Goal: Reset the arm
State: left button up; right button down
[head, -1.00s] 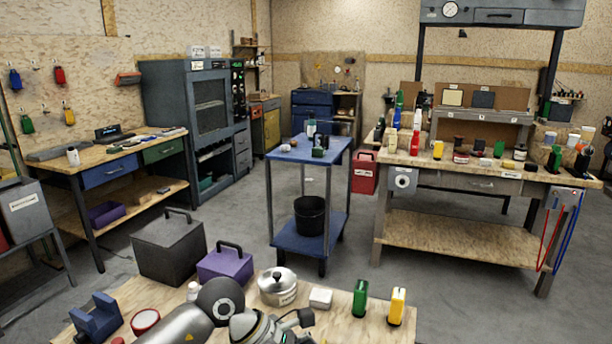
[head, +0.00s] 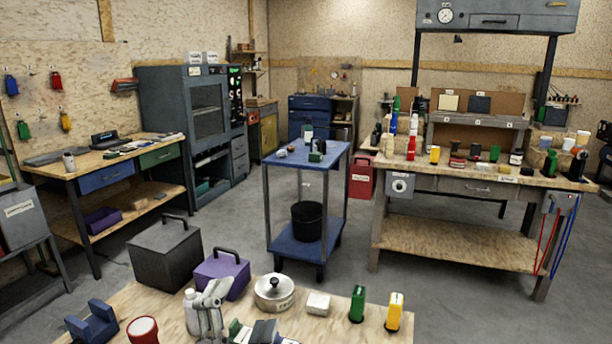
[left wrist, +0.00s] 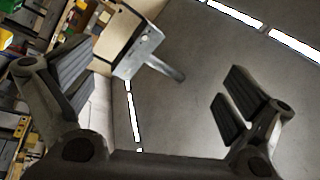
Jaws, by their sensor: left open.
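My left gripper (head: 236,312) shows at the bottom of the head view, in front of the near wooden table's goods. Its grey finger linkages point upward, and the dark pads show low in the picture. In the left wrist view the two fingers of the left gripper (left wrist: 155,98) stand wide apart with nothing between them. That camera looks past the fingers at a plain grey surface with bright strips. My right gripper is in neither view.
The near table (head: 345,332) bears a lidded pot (head: 274,293), a white box (head: 318,303), a green container (head: 357,304), a yellow one (head: 394,312), a red round item (head: 142,330) and a blue holder (head: 92,323). A purple box (head: 222,275) stands behind. Open floor lies beyond.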

pick_arm(q)
jog(key=s+a+f+n+g+y, duration=0.3)
jog(key=s+a+f+n+g, duration=0.15)
jog(key=f, duration=0.45)
jog(key=s+a+f+n+g+y, duration=0.3)
jog(key=a+f+n+g, duration=0.15)
jog(key=f, duration=0.45)
jog(key=s+a+f+n+g+h, duration=0.1)
jog(key=s+f+n+g, duration=0.1)
jog(key=s+f+g, duration=0.5)
jog(key=s+f+n+g, duration=0.15)
jog(key=s+f, duration=0.35)
jog(key=s, duration=0.7)
notch_tip(320, 180, down, 24)
jog(key=s+p, duration=0.2)
jog(key=s+a+f+g+p, duration=0.1)
jog(key=s+a+f+g, duration=0.1)
jog(key=s+f, duration=1.2)
jog(key=shift+s+a, duration=0.5)
jog(key=shift+s, duration=0.5)
